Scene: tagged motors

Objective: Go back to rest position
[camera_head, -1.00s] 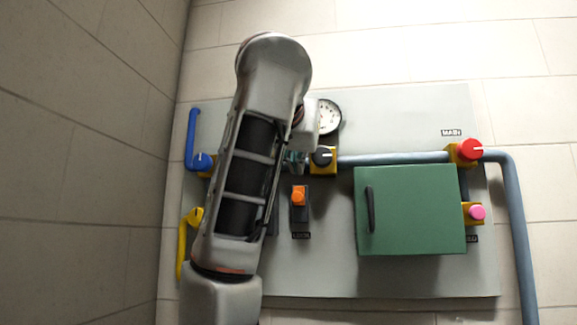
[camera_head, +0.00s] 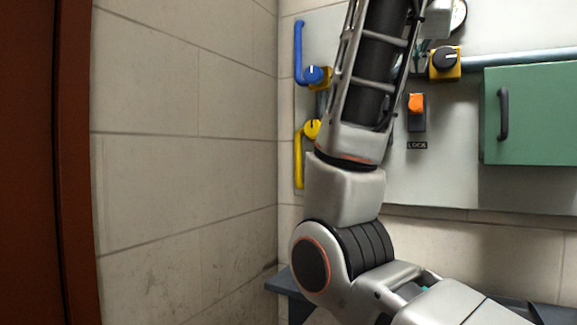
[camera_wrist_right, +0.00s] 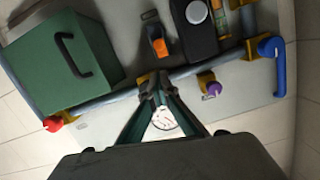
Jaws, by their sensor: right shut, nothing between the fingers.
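My right arm (camera_head: 345,190) reaches up from the lower right of the head view to a grey wall panel (camera_head: 440,185). In that view its gripper (camera_head: 421,62) is small and partly hidden by the arm, just left of a black knob (camera_head: 445,60) on a yellow base. In the right wrist view the right gripper (camera_wrist_right: 158,88) has its fingertips together with nothing between them, in front of the panel. I cannot tell whether it touches the knob. A round gauge (camera_wrist_right: 165,119) shows through the gap behind the tips. My left gripper is in neither view.
The panel carries a green box (camera_head: 535,115) with a black handle, an orange switch (camera_head: 416,104), a blue lever (camera_head: 299,50), a yellow lever (camera_head: 299,160) and a pipe (camera_head: 520,60). A tiled wall (camera_head: 190,150) and a brown upright (camera_head: 45,160) stand left.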

